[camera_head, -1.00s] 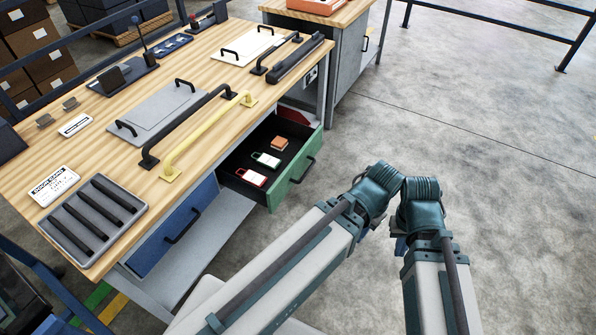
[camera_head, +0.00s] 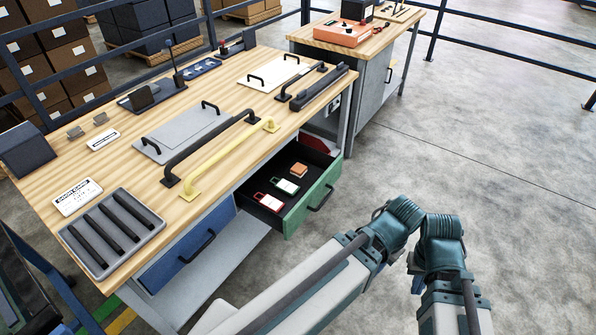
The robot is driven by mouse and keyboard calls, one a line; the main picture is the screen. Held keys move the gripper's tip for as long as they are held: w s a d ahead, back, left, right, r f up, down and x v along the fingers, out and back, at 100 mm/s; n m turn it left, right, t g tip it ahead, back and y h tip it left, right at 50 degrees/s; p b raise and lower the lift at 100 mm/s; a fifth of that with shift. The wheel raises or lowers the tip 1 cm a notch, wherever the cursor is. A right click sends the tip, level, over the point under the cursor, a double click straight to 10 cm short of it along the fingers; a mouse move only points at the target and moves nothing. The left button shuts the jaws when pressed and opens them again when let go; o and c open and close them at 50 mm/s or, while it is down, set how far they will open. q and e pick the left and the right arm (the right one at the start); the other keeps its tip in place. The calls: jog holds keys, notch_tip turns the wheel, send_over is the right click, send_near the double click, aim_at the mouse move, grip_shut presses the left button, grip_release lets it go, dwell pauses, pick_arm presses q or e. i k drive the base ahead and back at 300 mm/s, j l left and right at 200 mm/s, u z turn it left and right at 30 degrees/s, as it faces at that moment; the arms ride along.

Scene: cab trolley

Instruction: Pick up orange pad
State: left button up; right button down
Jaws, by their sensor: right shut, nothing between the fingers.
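The orange pad (camera_head: 298,170) lies on the dark floor of an open green-fronted drawer (camera_head: 314,203), near its back right. Two padlock-shaped tags lie in the same drawer: one green and white (camera_head: 285,186), one red and white (camera_head: 268,202). My right arm reaches up from the bottom and bends at the right of the drawer, clear of it. Only a small part of my right gripper (camera_head: 416,283) shows beside the arm, well right of and below the drawer; it is shut and empty. My left gripper is not in view.
The drawer sits under a wooden workbench (camera_head: 225,102) carrying handles, plates and a grey tray (camera_head: 150,226) of dark bars. A closed blue drawer (camera_head: 190,245) is to its left. A second bench (camera_head: 383,37) stands behind. The concrete floor at right is clear.

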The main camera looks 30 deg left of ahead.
aim_at(299, 170)
jog(key=u, duration=4.2)
jog(key=z, duration=3.15)
jog(key=i+z, duration=0.4)
jog(key=i+j+z, duration=0.25)
jog(key=i+z, duration=0.15)
